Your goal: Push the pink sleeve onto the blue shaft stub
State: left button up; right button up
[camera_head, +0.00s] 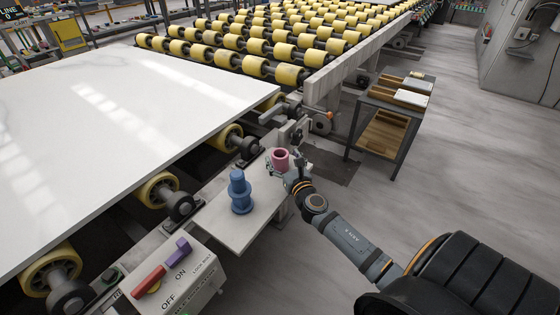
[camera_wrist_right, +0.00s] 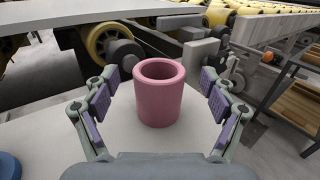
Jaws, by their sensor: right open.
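The pink sleeve (camera_head: 281,159) stands upright on a small grey shelf (camera_head: 228,233). In the right wrist view the sleeve (camera_wrist_right: 159,95) is a hollow cylinder with its open end up. My right gripper (camera_head: 284,172) is at the sleeve; in its wrist view the fingers (camera_wrist_right: 160,100) are open, one on each side, with a gap to the sleeve on both sides. The blue shaft stub (camera_head: 240,192) stands upright on the same shelf, left of the sleeve, with a wide base and narrower top. Part of its base (camera_wrist_right: 9,166) shows at the wrist view's left edge. My left gripper is not in view.
A large white slab (camera_head: 110,120) lies on yellow rollers left of the shelf. A control box (camera_head: 175,283) with red and purple switches stands at the shelf's near end. A cart (camera_head: 390,110) stands at the right. Open floor lies right of the shelf.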

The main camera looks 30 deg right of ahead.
aim_at(279, 151)
jog(key=w, duration=0.3)
jog(key=shift+w+d+f, duration=0.15)
jog(key=shift+w+d, duration=0.1)
jog(key=shift+d, duration=0.05)
jog(key=shift+c, duration=0.8)
jog(key=c, duration=1.2)
jog(key=shift+r, duration=0.3)
notch_tip(279, 151, up, 3)
jog(key=p, duration=0.2)
jog(key=shift+f+p, duration=0.2)
jog(key=shift+p, duration=0.15)
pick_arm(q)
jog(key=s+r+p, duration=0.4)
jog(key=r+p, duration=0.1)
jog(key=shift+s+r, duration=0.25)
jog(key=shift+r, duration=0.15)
pick_arm(e)
notch_tip(279, 151, up, 7)
jog(key=shift+r, duration=0.1)
